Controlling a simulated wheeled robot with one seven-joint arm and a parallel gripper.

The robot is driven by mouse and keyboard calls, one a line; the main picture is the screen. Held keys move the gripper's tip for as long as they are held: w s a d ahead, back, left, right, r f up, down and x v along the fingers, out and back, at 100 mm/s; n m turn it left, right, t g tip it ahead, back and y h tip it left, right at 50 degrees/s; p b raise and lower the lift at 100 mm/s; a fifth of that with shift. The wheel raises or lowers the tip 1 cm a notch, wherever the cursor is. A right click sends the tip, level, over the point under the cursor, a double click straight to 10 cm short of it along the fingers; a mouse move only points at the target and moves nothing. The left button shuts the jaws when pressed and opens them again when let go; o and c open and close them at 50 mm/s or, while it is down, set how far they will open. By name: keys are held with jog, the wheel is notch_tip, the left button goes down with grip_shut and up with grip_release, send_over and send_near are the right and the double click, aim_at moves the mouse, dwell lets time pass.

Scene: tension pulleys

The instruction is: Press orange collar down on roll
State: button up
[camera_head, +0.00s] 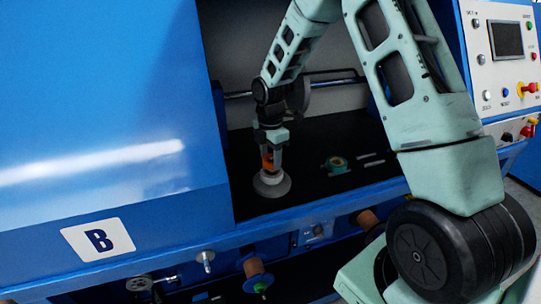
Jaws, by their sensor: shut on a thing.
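The white roll (271,184) stands on the dark floor of the machine's open bay, low and wide at its base. The orange collar (268,160) is at the top of the roll, between the fingers of my gripper (270,158). My gripper points straight down over the roll and is shut on the orange collar. The fingers cover part of the collar. I cannot tell how closely the collar sits on the roll.
A green and orange ring-shaped part (336,165) lies to the right in the bay, with pale flat strips (370,159) beside it. A horizontal shaft (330,82) crosses the back. The blue panel marked B (97,239) bounds the left, and a control panel (503,55) stands far right.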

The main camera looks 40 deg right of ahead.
jog(key=shift+f, duration=0.2)
jog(key=shift+f+b, duration=0.7)
jog(key=shift+f, duration=0.4)
dwell(0.4)
jog(key=o, duration=1.1)
jog(key=shift+c, duration=0.2)
notch_tip(320, 180, up, 17)
jog(key=b, duration=0.1)
jog(key=shift+r+b, duration=0.15)
jog(key=shift+b, duration=0.25)
